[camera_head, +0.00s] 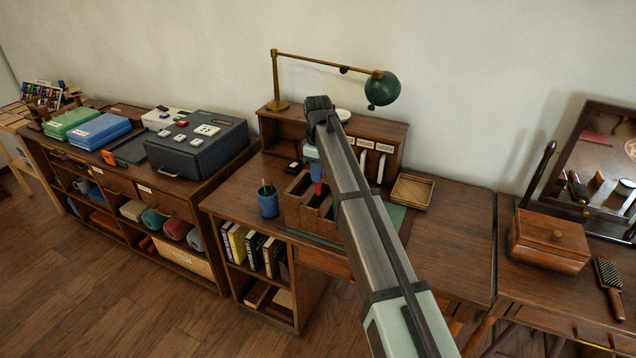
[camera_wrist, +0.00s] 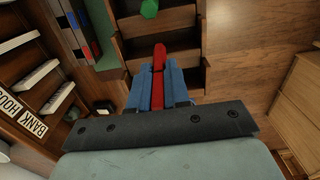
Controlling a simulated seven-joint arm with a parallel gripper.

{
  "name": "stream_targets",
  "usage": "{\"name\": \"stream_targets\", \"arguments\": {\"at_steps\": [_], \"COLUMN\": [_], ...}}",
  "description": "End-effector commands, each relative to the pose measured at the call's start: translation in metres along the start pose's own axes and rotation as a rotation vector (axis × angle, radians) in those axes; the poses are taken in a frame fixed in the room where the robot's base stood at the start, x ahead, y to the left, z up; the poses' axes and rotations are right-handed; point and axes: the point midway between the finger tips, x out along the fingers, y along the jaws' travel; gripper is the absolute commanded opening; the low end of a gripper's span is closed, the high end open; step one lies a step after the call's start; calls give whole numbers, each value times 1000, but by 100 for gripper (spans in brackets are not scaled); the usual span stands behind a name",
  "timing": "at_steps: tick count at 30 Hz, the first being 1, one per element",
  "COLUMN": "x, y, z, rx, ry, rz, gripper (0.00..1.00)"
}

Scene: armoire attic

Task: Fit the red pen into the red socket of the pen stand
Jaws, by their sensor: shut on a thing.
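My gripper (camera_head: 317,188) is shut on the red pen (camera_head: 319,189), which also shows between the blue fingers in the wrist view (camera_wrist: 159,58). The pen is held over a brown wooden stand with stepped compartments (camera_head: 293,213), seen below it in the wrist view (camera_wrist: 190,48). My arm hides the stand's right part in the head view. I cannot make out a red socket in the stand, nor whether the pen touches it. A dark strip with blue and red patches (camera_wrist: 80,28) lies beside the stand in the wrist view.
A blue cup (camera_head: 268,202) with pencils stands left of the stand. A letter rack (camera_head: 376,150) is behind, with a shallow wooden tray (camera_head: 412,191) to the right. A green lamp (camera_head: 382,88) overhangs the back. The desk's right part is clear.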

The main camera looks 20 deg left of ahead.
Motion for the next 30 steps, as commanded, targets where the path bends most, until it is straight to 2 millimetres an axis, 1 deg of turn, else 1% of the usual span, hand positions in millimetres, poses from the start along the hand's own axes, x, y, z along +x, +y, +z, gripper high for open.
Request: {"name": "stream_targets", "arguments": {"at_steps": [1, 7, 10, 12, 14, 17, 18, 19, 21, 24, 27, 30], "x": [-11, -38, -45, -45, -40, -29, -24, -20, -14, -6, -3, -3], "y": [1, 1, 4, 10, 20, 50, 65, 76, 101, 134, 157, 170], "z": [-1, 0, 5, 13, 22, 29, 31, 31, 30, 22, 11, 2], "rx": [0, 0, 7, 19, 34, 61, 72, 79, 92, 102, 101, 97], "ry": [1, 0, 0, -1, -1, -1, -1, -2, -1, -1, -1, 0], "rz": [1, 0, 0, -1, -2, -2, -2, -2, -2, -2, -1, -1], "gripper": [0, 0, 0, 0, 0, 0, 0, 0, 0, 0, 0, 0]}}
